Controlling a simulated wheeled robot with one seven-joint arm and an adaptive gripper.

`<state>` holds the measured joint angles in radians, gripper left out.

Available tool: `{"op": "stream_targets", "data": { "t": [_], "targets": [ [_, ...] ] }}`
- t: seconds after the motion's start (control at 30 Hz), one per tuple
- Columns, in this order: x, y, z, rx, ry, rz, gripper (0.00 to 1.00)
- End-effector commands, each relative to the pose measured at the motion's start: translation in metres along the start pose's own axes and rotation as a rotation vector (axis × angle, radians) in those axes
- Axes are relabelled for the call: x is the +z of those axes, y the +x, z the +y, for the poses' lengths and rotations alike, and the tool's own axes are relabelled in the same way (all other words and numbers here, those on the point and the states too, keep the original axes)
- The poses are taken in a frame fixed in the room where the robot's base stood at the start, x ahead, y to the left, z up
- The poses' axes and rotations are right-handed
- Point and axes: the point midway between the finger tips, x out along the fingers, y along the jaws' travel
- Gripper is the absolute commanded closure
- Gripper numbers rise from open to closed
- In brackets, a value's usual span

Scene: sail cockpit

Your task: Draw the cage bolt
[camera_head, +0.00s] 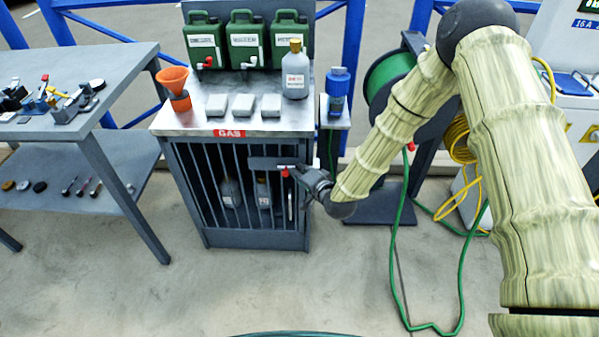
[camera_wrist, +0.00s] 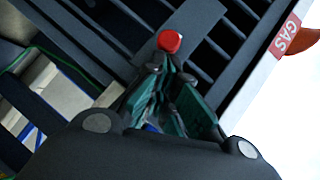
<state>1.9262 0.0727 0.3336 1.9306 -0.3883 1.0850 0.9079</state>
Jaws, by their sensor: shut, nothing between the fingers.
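The gas cage (camera_head: 250,239) is a grey barred locker with a red GAS label under its metal top. Its bolt shows as a dark plate (camera_head: 268,163) across the upper right of the bars, with a red knob (camera_head: 285,172). In the wrist view the red knob (camera_wrist: 170,41) lies just beyond my fingertips. My gripper (camera_head: 297,172) is at the right side of the cage front, close to the knob. In the wrist view my gripper (camera_wrist: 168,72) is shut with nothing in it. I cannot tell whether the fingertips touch the knob. The bolt's far end is unclear.
Grey bottles (camera_head: 231,192) stand inside the cage. On top are green canisters (camera_head: 246,40), an orange funnel (camera_head: 173,80) and a grey bottle (camera_head: 295,75). A blue bottle (camera_head: 337,90) stands right of the cage. A workbench (camera_head: 115,60) is at left. Floor in front is clear.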

Motion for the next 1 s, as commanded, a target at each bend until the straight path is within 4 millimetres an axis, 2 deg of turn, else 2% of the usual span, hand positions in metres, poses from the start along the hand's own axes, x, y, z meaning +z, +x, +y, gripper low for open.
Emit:
{"op": "stream_targets", "data": {
  "t": [0.43, 0.77, 1.0],
  "targets": [
    [0.038, 0.026, -0.022, 0.000, 0.001, 0.000, 1.00],
    [0.038, 0.025, -0.023, 0.000, 0.000, 0.000, 1.00],
    [0.037, 0.007, -0.027, -0.001, 0.000, -0.005, 1.00]
  ]
}}
